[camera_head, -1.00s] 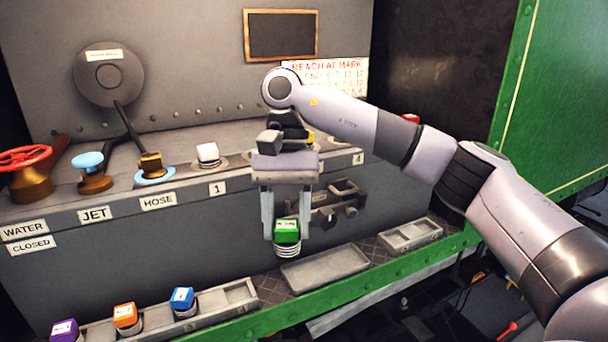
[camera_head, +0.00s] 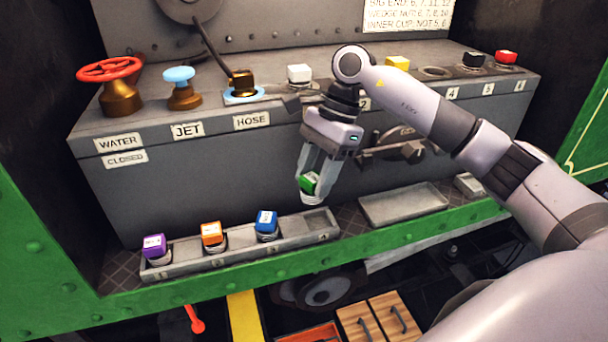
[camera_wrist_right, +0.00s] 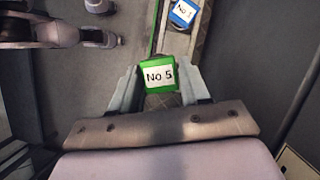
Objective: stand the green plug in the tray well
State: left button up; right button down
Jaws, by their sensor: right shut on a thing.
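My right gripper (camera_head: 312,188) is shut on the green plug (camera_head: 308,182) and holds it in the air over the right end of the long grey tray (camera_head: 183,267). In the right wrist view the plug (camera_wrist_right: 159,75) sits between the two fingers, with its "No 5" label facing the camera. In the head view the plug looks tilted. The tray holds a purple plug (camera_head: 154,245), an orange plug (camera_head: 212,235) and a blue plug (camera_head: 266,224), each upright. The well at the tray's right end (camera_head: 318,226) is empty. My left gripper is not in view.
A flat empty tray (camera_head: 404,205) lies right of the long tray. Behind stands a grey bench with a red valve wheel (camera_head: 110,70), a blue knob (camera_head: 179,75), a white plug (camera_head: 300,74) and a yellow plug (camera_head: 397,63). A green ledge (camera_head: 200,285) runs along the front.

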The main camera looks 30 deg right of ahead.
jog(key=d+m, duration=0.1)
jog(key=w+d+f+m+t, duration=0.1)
jog(key=m, duration=0.1)
jog(key=shift+d+f, duration=0.2)
jog(key=shift+f, duration=0.05)
jog(key=shift+f+b, duration=0.1)
jog(key=shift+b, duration=0.2)
jog(key=shift+f+b, duration=2.45)
jog(key=shift+f, duration=1)
jog(key=shift+c, duration=0.8)
grip_release()
jog(key=shift+o, duration=0.8)
jog(key=shift+s, duration=0.15)
jog(key=shift+c, duration=0.2)
jog(key=shift+r, duration=0.1)
jog(key=shift+c, duration=0.3)
